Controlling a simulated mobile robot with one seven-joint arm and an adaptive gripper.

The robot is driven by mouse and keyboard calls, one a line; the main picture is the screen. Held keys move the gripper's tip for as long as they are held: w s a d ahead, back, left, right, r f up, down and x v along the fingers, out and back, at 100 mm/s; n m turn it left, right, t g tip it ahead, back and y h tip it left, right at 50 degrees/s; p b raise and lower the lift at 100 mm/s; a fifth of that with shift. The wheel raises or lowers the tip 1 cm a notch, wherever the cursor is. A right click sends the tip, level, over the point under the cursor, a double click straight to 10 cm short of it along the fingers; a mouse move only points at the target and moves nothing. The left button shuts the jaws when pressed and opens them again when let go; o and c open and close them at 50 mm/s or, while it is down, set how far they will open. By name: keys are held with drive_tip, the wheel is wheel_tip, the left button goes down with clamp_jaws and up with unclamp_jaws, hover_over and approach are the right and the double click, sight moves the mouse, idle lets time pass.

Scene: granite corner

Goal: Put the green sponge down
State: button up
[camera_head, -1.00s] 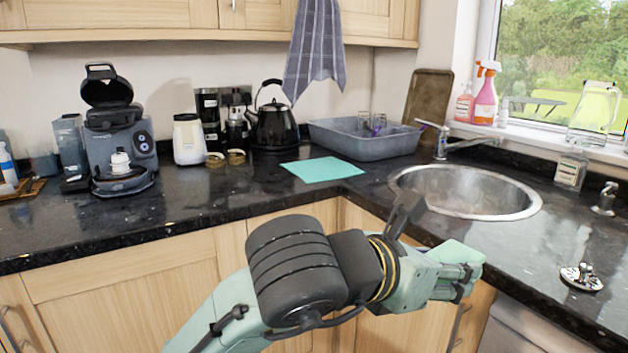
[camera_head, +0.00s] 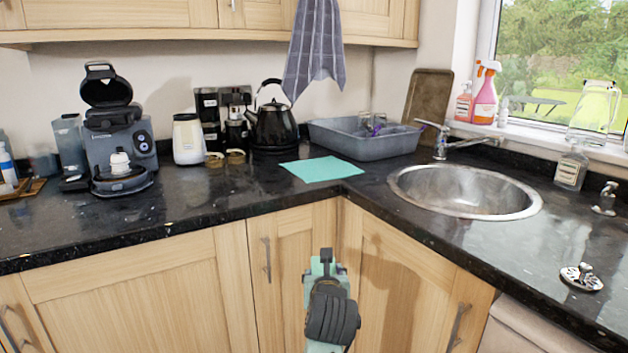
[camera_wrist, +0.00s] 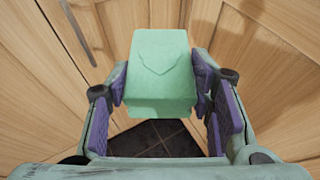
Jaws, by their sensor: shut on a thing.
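The green sponge (camera_wrist: 160,90) is a pale green block with a curved mark on its upper face. In the wrist view it sits between the purple-padded fingers of my gripper (camera_wrist: 161,84), which is shut on it. Wooden cabinet doors and dark floor tiles lie beyond it, so it is held in the air. In the head view my arm is in front of the corner cabinets, below the counter edge. I cannot clearly make out the sponge there.
A teal mat (camera_head: 322,169) lies on the black counter (camera_head: 225,205) near the corner. A sink (camera_head: 465,190) is to its right, and a grey basin (camera_head: 365,140) and black kettle (camera_head: 273,125) stand behind. A small metal-topped item (camera_head: 582,278) lies at right. The left front counter is mostly clear.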

drive_tip(key=s+f+n+y, duration=0.1)
drive_tip(key=s+f, duration=0.2)
drive_tip(key=f, duration=0.6)
drive_tip(key=s+a+f+n+y, duration=0.1)
drive_tip(key=s+f, duration=0.2)
drive_tip(key=f, duration=0.7)
drive_tip(key=s+a+f+n+y, duration=0.1)
drive_tip(key=s+f, duration=0.2)
drive_tip(key=f, duration=0.7)
drive_tip(key=shift+s+y, duration=0.25)
drive_tip(key=shift+y, duration=0.15)
drive_tip(key=shift+f, duration=0.1)
